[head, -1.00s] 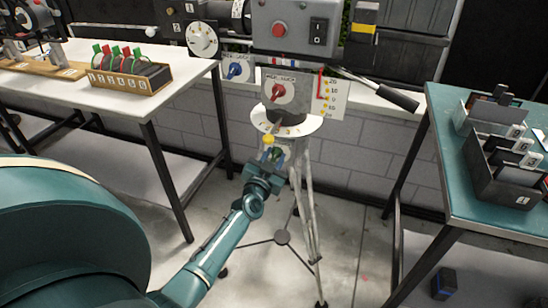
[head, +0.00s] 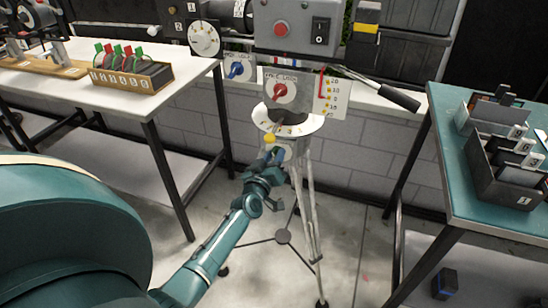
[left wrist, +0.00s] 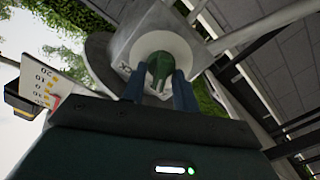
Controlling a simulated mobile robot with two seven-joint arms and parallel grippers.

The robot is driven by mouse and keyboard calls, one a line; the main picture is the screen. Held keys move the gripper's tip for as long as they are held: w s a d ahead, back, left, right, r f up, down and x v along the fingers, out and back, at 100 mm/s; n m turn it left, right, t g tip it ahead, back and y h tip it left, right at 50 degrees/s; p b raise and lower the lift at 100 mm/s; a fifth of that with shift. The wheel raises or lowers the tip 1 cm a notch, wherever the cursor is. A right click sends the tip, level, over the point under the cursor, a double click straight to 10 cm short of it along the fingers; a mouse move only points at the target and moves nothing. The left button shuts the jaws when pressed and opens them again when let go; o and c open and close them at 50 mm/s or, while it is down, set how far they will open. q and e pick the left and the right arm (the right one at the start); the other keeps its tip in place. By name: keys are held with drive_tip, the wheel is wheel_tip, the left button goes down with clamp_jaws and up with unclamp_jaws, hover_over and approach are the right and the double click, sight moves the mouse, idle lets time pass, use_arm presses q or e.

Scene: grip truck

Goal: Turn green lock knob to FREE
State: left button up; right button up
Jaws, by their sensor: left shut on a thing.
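The green lock knob (left wrist: 161,70) sits on a round white dial plate (left wrist: 172,44) under the tripod head. My left gripper (left wrist: 160,88) has its blue fingers on either side of the knob and is shut on it. In the head view my left gripper (head: 273,158) reaches up to the underside of the tripod head and mostly hides the knob there. The dial's lettering is too small or covered to read. My right gripper is in neither view.
A red knob (head: 282,93) is on the plate above, and a blue knob (head: 237,69) is to its left. A yellow-tipped lever (head: 269,139) sticks out close above my gripper. Tripod legs (head: 313,215) stand close on the right. A black pan handle (head: 398,97) extends right.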

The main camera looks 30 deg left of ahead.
use_arm(q)
drive_tip(key=shift+f+n, duration=0.1)
drive_tip(key=shift+n, duration=0.2)
drive_tip(key=o, duration=0.6)
drive_tip(key=p+v, duration=0.1)
drive_tip(key=v, duration=1.2)
drive_tip(key=shift+s, duration=0.15)
